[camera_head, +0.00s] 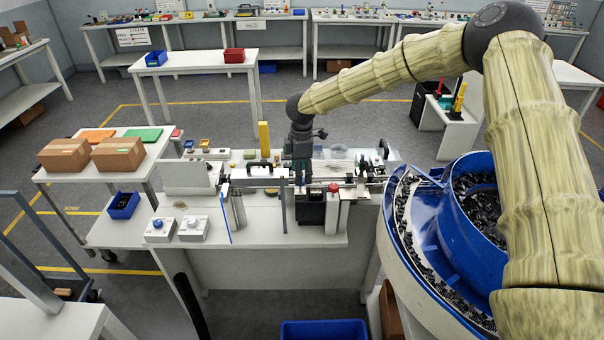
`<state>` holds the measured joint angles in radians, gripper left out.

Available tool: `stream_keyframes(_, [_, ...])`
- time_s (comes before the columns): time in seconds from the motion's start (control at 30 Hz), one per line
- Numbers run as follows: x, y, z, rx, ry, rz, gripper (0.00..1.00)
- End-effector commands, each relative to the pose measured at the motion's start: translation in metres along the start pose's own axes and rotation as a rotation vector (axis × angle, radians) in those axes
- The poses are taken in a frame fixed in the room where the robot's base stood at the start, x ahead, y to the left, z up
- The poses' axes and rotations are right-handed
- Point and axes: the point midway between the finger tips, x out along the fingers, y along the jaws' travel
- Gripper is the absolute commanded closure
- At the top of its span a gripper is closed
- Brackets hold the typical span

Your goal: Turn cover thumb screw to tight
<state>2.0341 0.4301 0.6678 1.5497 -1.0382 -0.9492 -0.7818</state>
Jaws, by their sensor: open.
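My gripper (303,181) is open and points down over the middle of the white workbench (262,228), among the small fixtures along its rail. The cover thumb screw cannot be made out; it is too small or hidden by my gripper and the parts around it. I cannot tell whether the fingers touch anything. Whether the screw is loose or tight does not show.
A blue feeder bowl (455,248) full of dark connectors stands right of the bench. A red-topped post (333,188) stands right of my gripper. A black handle (259,164) and a yellow post (264,139) stand left. Two white control boxes (193,229) sit front left.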

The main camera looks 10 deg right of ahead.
Motion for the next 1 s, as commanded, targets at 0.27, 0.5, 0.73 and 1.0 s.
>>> stream_keyframes(0.27, [0.025, 0.004, 0.002, 0.004, 0.0, -0.005, 0.49])
stream_keyframes(0.5, [0.023, -0.007, 0.002, 0.003, 0.001, 0.006, 0.49])
stream_keyframes(0.73, [0.03, 0.003, 0.0, 0.002, 0.001, -0.003, 0.55])
stream_keyframes(1.0, [0.037, 0.005, 0.001, 0.003, -0.001, -0.013, 0.86])
